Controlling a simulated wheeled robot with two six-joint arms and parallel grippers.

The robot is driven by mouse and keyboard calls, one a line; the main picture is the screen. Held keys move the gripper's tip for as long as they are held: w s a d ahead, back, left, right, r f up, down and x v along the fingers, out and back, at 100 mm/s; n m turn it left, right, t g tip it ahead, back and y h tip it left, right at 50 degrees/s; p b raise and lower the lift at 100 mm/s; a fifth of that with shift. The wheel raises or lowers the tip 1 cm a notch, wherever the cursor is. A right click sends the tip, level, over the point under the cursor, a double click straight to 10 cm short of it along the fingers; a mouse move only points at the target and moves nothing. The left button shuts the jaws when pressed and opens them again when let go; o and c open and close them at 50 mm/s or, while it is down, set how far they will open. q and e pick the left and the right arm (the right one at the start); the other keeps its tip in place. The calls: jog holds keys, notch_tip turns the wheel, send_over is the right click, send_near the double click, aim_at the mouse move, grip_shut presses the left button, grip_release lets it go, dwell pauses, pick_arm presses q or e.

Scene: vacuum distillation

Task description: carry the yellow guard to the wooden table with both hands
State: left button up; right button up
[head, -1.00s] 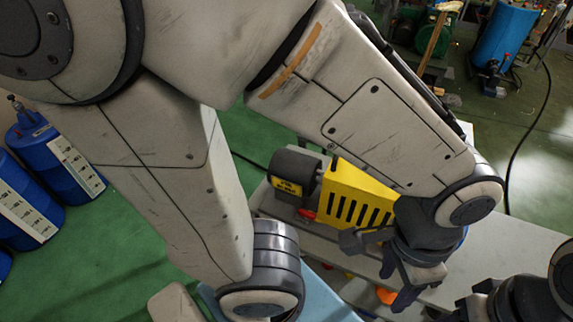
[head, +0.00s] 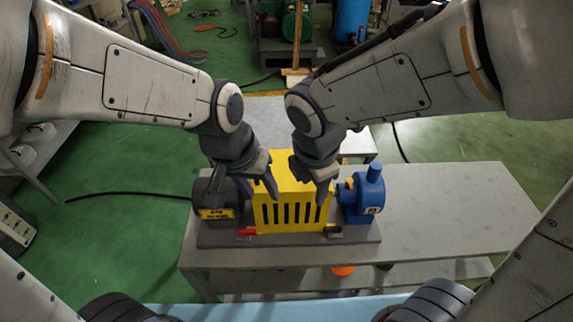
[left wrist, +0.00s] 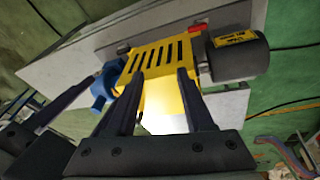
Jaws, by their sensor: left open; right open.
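The yellow guard (head: 292,216), a slotted box cover, sits on a dark base plate between a dark grey motor (head: 213,202) on the left and a blue pump (head: 363,196) on the right. My left gripper (head: 262,190) is open above the guard's left part. My right gripper (head: 312,190) is open above its right part. In the left wrist view the guard (left wrist: 155,58) shows beyond the open left fingers (left wrist: 158,95). I cannot tell whether any finger touches it. I cannot make out a wooden table for certain.
The grey bench (head: 450,205) under the machine has free room on its right. A red clip-like part (head: 247,232) lies at the guard's lower left. A black cable (head: 130,195) runs over the green floor. A blue cylinder (head: 352,18) stands at the back.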

pick_arm(q)
jog(key=w+a+r+n+t+p, duration=0.1)
jog(key=w, duration=0.4)
jog(key=w+a+r+n+t+p, duration=0.1)
jog(key=w+a+n, duration=0.1)
jog(key=w, duration=0.4)
jog(key=shift+w+a+r+n, duration=0.2)
jog(key=shift+a+r+n, duration=0.05)
jog(key=shift+a+n, duration=0.05)
pick_arm(e)
jog(key=w+d+r+n+t+h, duration=0.1)
jog(key=w+d+r+n+t, duration=0.1)
jog(key=w+n, duration=0.9)
jog(key=d+n, duration=0.1)
jog(key=n, duration=0.1)
jog(key=shift+r+n, duration=0.3)
pick_arm(q)
jog(key=shift+f, duration=0.1)
pick_arm(e)
jog(key=shift+d+f, duration=0.1)
pick_arm(q)
jog(key=x, duration=1)
jog(key=shift+w+f, duration=0.15)
pick_arm(e)
jog(key=x, duration=1)
jog(key=shift+d+f, duration=0.1)
jog(key=shift+d, duration=0.05)
